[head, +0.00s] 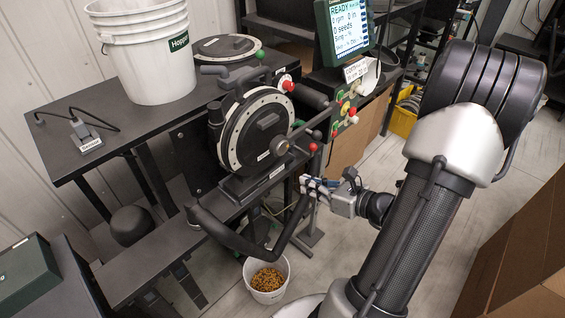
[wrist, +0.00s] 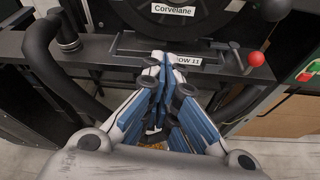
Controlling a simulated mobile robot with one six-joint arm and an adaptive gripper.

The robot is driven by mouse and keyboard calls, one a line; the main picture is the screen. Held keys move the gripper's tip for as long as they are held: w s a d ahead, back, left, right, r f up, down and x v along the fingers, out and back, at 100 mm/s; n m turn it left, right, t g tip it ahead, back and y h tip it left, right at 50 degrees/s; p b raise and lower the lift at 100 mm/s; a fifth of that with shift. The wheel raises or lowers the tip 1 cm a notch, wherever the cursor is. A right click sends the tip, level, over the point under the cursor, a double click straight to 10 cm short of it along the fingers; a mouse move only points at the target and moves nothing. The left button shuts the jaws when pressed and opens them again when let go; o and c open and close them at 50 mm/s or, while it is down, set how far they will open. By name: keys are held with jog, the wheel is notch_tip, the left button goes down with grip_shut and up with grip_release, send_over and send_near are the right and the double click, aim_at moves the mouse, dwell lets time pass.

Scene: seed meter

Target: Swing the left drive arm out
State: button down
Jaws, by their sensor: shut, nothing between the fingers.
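The seed meter (head: 262,135) is a round black disc housing with a pale scale ring, standing on a dark bench. A thick black bent tube, seemingly the left drive arm (head: 225,232), runs from below the meter's left side toward the front. In the wrist view it curves down at the left (wrist: 45,65). My gripper (head: 308,187) is shut and empty, at the lower right front of the meter. In the wrist view my gripper (wrist: 160,80) points at the bench edge, right of the thick tube and apart from it.
A white bucket of seeds (head: 252,292) stands on the floor below. A white hopper bucket (head: 150,55) is on the bench. A red-knobbed lever (wrist: 255,59) stands right of my gripper. Cardboard boxes (head: 520,250) stand at the right; the floor between is clear.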

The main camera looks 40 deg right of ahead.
jog(key=shift+a, duration=0.1)
jog(key=b+x, duration=0.3)
jog(key=x, duration=0.6)
jog(key=r, duration=0.2)
jog(key=w+r, duration=0.1)
jog(key=shift+d+r, duration=0.25)
jog(key=shift+r, duration=0.15)
